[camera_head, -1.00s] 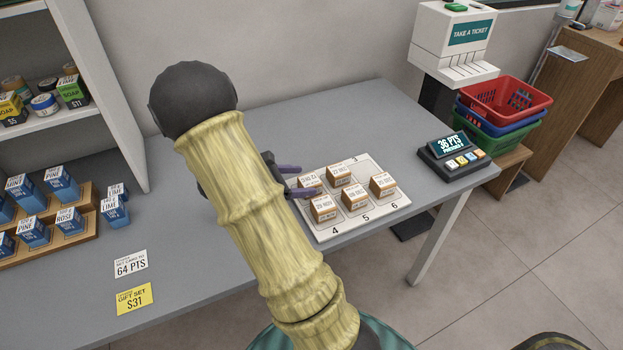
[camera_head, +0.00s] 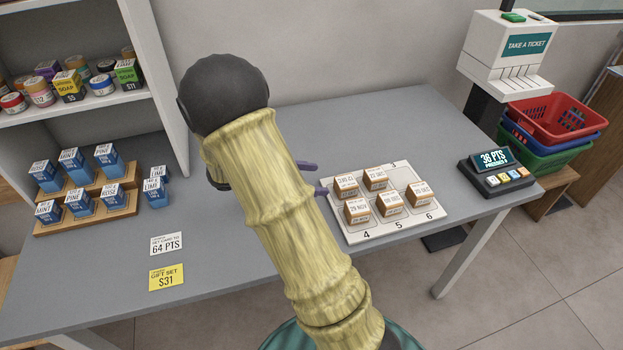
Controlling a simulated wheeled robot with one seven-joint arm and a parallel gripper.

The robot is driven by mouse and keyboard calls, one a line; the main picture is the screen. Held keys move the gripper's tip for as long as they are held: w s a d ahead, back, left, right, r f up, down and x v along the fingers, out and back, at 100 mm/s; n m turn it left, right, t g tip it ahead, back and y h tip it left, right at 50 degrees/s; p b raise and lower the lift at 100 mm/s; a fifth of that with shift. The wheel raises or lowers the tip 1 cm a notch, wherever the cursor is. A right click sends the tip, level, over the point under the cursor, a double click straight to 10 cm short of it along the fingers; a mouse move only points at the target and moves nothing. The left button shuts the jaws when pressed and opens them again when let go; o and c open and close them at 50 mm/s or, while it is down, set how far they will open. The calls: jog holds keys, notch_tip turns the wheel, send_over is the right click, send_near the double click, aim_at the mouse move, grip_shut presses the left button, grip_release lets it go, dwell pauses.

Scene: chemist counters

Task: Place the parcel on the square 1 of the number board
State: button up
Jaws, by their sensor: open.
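The white number board (camera_head: 412,224) lies on the grey counter at the right. Similar parcels stand at back middle (camera_head: 375,179), front left (camera_head: 357,212), front middle (camera_head: 390,204) and front right (camera_head: 420,195). My gripper (camera_head: 314,179) has purple fingers, open and empty, just left of the back-left parcel, apparently clear of it. My arm hides the gripper's body.
A display device (camera_head: 494,173) stands right of the board, with a ticket machine (camera_head: 508,55) behind. Stepped wooden racks of blue boxes (camera_head: 80,204) are at the left. Price cards (camera_head: 167,277) lie at the counter's front. Clear counter lies behind the board.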

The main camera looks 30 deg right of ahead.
jog(key=s+a+m+y, duration=0.2)
jog(key=s+a+f+m+y, duration=0.1)
jog(key=s+a+m+y, duration=0.1)
jog(key=s, duration=0.1)
jog(key=s+a+f+m+y, duration=0.1)
jog(key=s+a+m+y, duration=0.1)
jog(key=y, duration=0.1)
jog(key=shift+s+a+f, duration=0.1)
jog(key=shift+s+a, duration=0.1)
jog(key=shift+s, duration=0.1)
jog(key=a+m+y, duration=0.1)
jog(key=s+a+m+t+y, duration=0.1)
jog(key=a+m, duration=0.1)
jog(key=s+a+m+t+y, duration=0.1)
jog(key=a, duration=0.1)
jog(key=shift+r+y, duration=0.2)
jog(key=shift+y, duration=0.1)
jog(key=a+m+t, duration=0.1)
jog(key=a+r+m+t+y, duration=0.1)
jog(key=a+m+y, duration=0.1)
jog(key=m, duration=0.1)
jog(key=shift+s+r+t, duration=0.2)
jog(key=shift+r+t, duration=0.05)
jog(key=shift+t, duration=0.15)
jog(key=shift+w+a+r+m+t, duration=0.1)
jog(key=shift+a+r+m+t, duration=0.1)
jog(key=shift+r+m+t, duration=0.35)
jog(key=shift+w+f, duration=0.1)
jog(key=shift+f, duration=0.15)
